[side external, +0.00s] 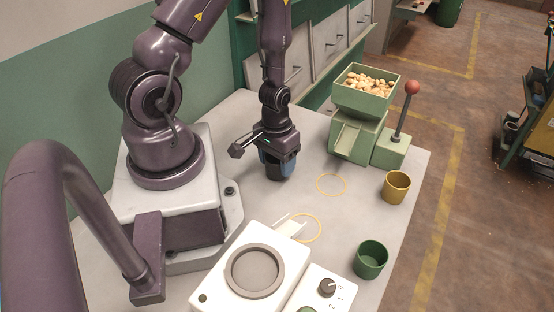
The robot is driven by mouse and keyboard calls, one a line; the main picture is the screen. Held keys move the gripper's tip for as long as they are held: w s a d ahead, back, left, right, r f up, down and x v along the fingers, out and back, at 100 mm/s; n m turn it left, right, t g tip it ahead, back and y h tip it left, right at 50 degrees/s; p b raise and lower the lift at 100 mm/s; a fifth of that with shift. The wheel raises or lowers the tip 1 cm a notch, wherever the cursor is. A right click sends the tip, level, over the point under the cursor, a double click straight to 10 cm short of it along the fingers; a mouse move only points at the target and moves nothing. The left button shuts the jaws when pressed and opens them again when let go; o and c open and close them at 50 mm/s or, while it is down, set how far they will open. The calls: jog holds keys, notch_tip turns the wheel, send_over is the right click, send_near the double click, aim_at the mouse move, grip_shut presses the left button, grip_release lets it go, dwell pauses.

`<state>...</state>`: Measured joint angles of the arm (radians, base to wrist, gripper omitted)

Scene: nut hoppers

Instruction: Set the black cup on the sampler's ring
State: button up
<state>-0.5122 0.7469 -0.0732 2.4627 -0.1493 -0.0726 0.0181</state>
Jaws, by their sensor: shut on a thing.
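My gripper (277,160) points down over the white table and is shut on the black cup (279,172). Most of the cup is hidden by the bluish fingers; its dark lower part shows near the table top, and I cannot tell if it touches. A green hopper machine (357,135) holding nuts, with a red-knobbed lever (411,88), stands right of my gripper. A thin yellow ring (331,193) lies on the table in front of it. A second yellow ring (318,231) lies by the white machine (222,284). The frame does not show which machine is the sampler.
A mustard cup (397,188) stands right of the hopper's ring, near the table's right edge. A green cup (369,261) stands nearer the front. The white machine has a grey round rim and a knob panel (337,299). Table between my gripper and the hopper's ring is clear.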

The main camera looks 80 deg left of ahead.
jog(key=shift+f, duration=0.1)
jog(key=o, duration=1)
jog(key=d+r+m+t, duration=0.1)
jog(key=d+r+m, duration=0.1)
jog(key=r, duration=0.8)
jog(key=d+r+m+t, duration=0.2)
jog(key=d+r, duration=0.2)
jog(key=r, duration=0.7)
jog(key=s+d+r+m+t, duration=0.1)
jog(key=d+r+m+t, duration=0.1)
jog(key=r, duration=0.9)
jog(key=shift+d+r+m, duration=0.25)
jog(key=shift+d+m, duration=0.05)
jog(key=shift+d, duration=0.15)
jog(key=shift+o, duration=0.3)
jog(key=shift+s+d+r, duration=0.15)
jog(key=shift+s+r, duration=0.2)
jog(key=shift+r, duration=0.05)
